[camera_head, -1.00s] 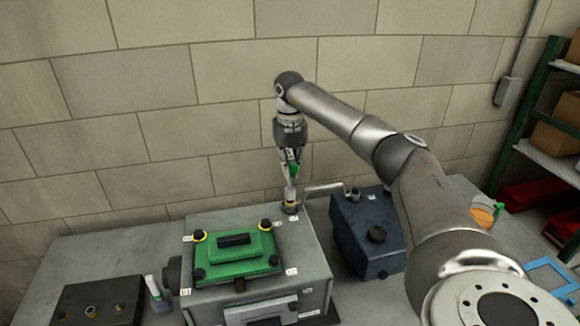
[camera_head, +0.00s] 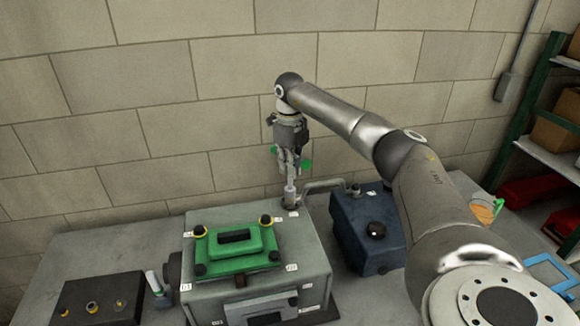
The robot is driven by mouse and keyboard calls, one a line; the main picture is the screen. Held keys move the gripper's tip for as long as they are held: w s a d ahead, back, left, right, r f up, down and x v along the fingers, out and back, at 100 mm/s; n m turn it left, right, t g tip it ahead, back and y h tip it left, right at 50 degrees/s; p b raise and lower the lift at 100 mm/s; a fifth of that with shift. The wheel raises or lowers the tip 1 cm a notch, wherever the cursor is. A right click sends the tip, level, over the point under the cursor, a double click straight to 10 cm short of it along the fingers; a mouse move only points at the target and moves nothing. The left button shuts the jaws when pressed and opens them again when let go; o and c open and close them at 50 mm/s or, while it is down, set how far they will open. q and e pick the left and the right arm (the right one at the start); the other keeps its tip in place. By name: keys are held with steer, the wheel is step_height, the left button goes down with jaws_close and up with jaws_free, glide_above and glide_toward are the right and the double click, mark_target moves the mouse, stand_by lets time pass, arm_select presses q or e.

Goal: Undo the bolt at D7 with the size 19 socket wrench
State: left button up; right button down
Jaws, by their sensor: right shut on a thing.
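My right gripper (camera_head: 288,160) points down above the back right corner of the grey engine block (camera_head: 310,268). It is shut on the socket wrench (camera_head: 291,190), a slim grey upright shaft. Green handle ends stick out on both sides of the fingers. The wrench's lower end meets a dark round base at the block's back corner. The bolt under it is hidden, and I cannot read whether the label there says D7. My left gripper is not in view.
A green cover (camera_head: 235,257) with black and yellow-ringed bolts lies on the block. A dark blue box (camera_head: 368,232) stands close on the right, with a curved pipe beside the wrench. A dark tray (camera_head: 75,300) with several fittings is at the left. The table's back left is bare.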

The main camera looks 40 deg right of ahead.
steer(key=n, duration=0.5)
steer(key=shift+r+n, duration=0.1)
steer(key=shift+n, duration=0.3)
steer(key=n, duration=0.5)
steer(key=c, duration=2.2)
jaws_free()
steer(key=shift+r, duration=0.1)
jaws_close()
steer(key=shift+r, duration=1.65)
steer(key=shift+r, duration=0.1)
steer(key=shift+r, duration=2.95)
